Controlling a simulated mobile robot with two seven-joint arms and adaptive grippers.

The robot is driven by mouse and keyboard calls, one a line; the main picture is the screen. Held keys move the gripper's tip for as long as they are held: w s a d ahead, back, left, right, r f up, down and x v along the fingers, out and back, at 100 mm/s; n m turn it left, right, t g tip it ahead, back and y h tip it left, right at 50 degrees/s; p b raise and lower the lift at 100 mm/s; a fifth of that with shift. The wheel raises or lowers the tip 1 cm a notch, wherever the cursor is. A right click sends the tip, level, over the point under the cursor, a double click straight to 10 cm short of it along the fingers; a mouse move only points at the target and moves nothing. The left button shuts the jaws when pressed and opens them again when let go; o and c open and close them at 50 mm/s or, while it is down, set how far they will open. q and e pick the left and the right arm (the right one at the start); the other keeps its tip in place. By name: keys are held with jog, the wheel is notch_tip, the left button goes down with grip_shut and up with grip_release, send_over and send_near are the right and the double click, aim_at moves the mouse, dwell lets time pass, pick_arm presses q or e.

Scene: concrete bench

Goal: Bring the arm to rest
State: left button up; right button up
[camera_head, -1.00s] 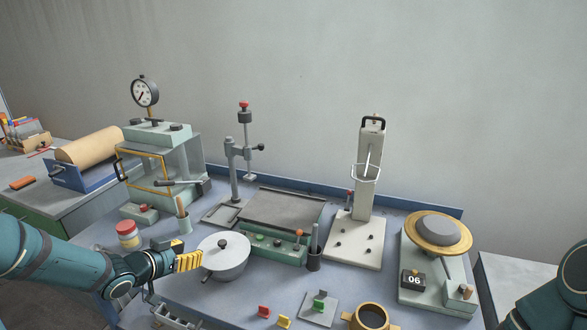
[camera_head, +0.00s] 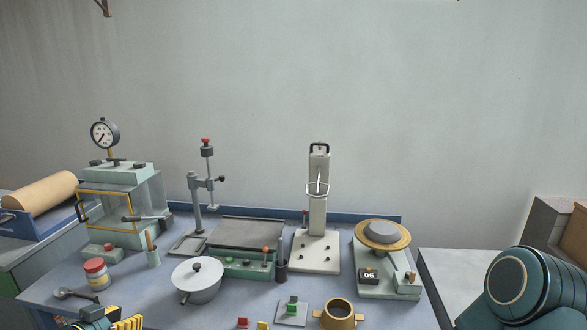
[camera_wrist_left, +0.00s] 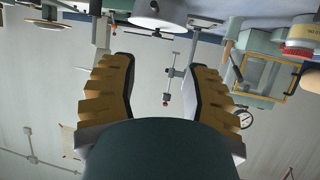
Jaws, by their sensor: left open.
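My left gripper (camera_head: 108,320) shows at the bottom left edge of the head view, partly cut off, near the front left of the bench (camera_head: 140,295). In the left wrist view its two yellow ridged fingers stand wide apart, with nothing between the tips (camera_wrist_left: 160,65). That view is upside down and looks across the bench equipment to the wall. A teal link of my right arm fills the lower right of the head view; the right gripper is out of view.
A white lidded pot (camera_head: 197,285), a red-lidded jar (camera_head: 96,274) and a spoon (camera_head: 70,293) are closest to the left gripper. A gauge press (camera_head: 120,195), a stand (camera_head: 197,205), a white column device (camera_head: 318,215) and a round-topped scale (camera_head: 385,270) stand behind.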

pick_arm(q)
jog(key=s+d+f+n+g+h, duration=0.1)
jog(key=d+f+n+g, duration=0.1)
jog(key=d+f, duration=0.55)
jog(key=d+f+n+g, duration=0.15)
jog(key=d+f, duration=0.35)
jog(key=d, duration=0.6)
jog(key=s+d+f+g, duration=0.3)
jog(key=s+d+f, duration=0.2)
jog(key=s+d, duration=0.1)
jog(key=s+d+f+g, duration=0.4)
jog(key=s+d, duration=0.2)
jog(key=s, duration=0.3)
jog(key=shift+s+d+f+n, duration=0.2)
jog(key=shift+d+f+n, duration=0.05)
jog(key=shift+f+n, duration=0.1)
jog(key=shift+g, duration=0.25)
